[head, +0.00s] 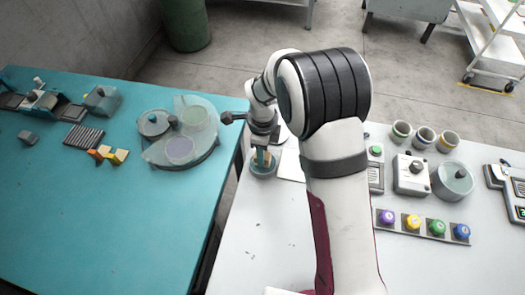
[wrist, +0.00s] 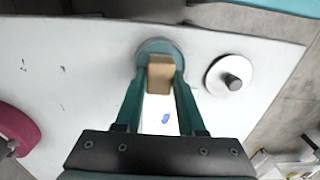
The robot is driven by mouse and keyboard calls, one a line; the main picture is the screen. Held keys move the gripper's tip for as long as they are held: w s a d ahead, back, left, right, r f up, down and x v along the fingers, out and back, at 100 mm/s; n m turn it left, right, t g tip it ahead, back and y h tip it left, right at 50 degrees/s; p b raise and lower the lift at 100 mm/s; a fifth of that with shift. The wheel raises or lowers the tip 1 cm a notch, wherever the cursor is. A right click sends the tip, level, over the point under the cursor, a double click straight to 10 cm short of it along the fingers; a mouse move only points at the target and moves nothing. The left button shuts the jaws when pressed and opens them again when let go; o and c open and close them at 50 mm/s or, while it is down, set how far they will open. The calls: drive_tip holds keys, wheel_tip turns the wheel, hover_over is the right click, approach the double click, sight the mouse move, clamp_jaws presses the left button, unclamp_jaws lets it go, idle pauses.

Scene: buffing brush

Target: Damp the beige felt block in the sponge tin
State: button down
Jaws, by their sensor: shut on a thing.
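The beige felt block (wrist: 160,76) is held between the two teal fingers of my gripper (wrist: 161,82), which is shut on it. The round sponge tin (wrist: 152,48) lies just beyond and below the block in the wrist view, with its teal inside partly covered by the block and fingers. In the head view my gripper (head: 262,155) points down over the tin (head: 262,173), near the white table's left edge. I cannot tell whether the block touches the sponge.
A round lid with a dark knob (wrist: 230,80) lies beside the tin. A teal table (head: 110,215) with trays and small blocks adjoins on the left.

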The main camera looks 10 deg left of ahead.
drive_tip(key=shift+f, duration=0.6)
idle(1.2)
drive_tip(key=shift+r, duration=3.55)
drive_tip(key=s+d+r+n, duration=0.3)
drive_tip(key=d+r+n, duration=1.5)
drive_tip(key=d, duration=0.1)
drive_tip(key=shift+d+r, duration=0.15)
drive_tip(key=shift+d, duration=0.15)
